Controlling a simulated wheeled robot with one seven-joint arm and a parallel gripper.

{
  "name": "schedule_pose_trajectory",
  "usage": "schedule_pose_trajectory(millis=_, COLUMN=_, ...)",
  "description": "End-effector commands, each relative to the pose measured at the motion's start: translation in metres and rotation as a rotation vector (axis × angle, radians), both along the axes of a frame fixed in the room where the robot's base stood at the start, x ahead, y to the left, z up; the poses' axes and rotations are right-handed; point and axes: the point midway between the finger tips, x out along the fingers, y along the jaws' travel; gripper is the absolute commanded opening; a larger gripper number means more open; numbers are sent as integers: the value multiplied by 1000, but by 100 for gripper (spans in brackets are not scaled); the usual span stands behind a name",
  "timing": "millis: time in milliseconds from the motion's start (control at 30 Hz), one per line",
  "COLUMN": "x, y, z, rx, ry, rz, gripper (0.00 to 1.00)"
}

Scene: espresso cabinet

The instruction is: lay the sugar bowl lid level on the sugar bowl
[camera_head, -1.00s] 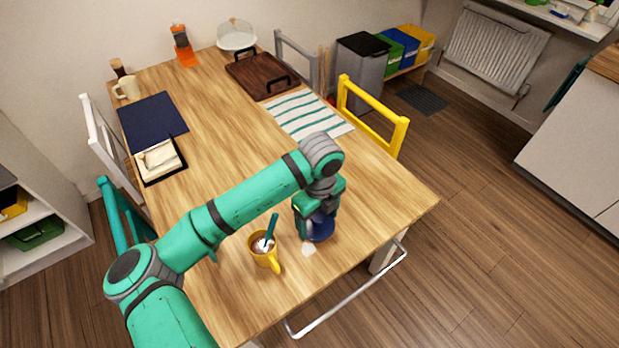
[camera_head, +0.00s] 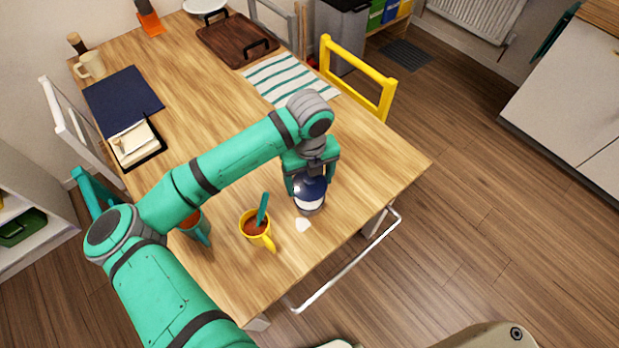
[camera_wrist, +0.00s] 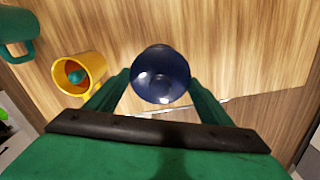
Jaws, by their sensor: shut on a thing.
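The sugar bowl lid (camera_head: 309,185) is dark blue, round and glossy. My gripper (camera_head: 307,179) is shut on it from above, one finger on each side. In the wrist view the lid (camera_wrist: 160,75) fills the space between the fingertips. The sugar bowl (camera_head: 308,208) shows as a pale band and darker lower edge directly below the lid in the head view; the lid hides most of it. I cannot tell whether the lid touches the bowl's rim or whether it is fully level.
A yellow mug (camera_head: 257,232) with a teal-handled utensil stands left of the bowl. A teal mug (camera_head: 196,228) is farther left, partly behind my arm. A small white patch (camera_head: 303,225) lies in front of the bowl. The table's right edge is close; wood behind is clear.

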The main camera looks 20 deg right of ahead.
Motion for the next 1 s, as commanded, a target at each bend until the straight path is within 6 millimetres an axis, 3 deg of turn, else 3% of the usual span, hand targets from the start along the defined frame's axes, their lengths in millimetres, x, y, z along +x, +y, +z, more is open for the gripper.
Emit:
schedule_pose_trajectory(millis=600, x=0, y=0, z=-40, rx=0, ry=2, rz=1, gripper=52)
schedule_pose_trajectory(millis=1000, x=0, y=0, z=-46, rx=0, ry=0, rz=0, gripper=52)
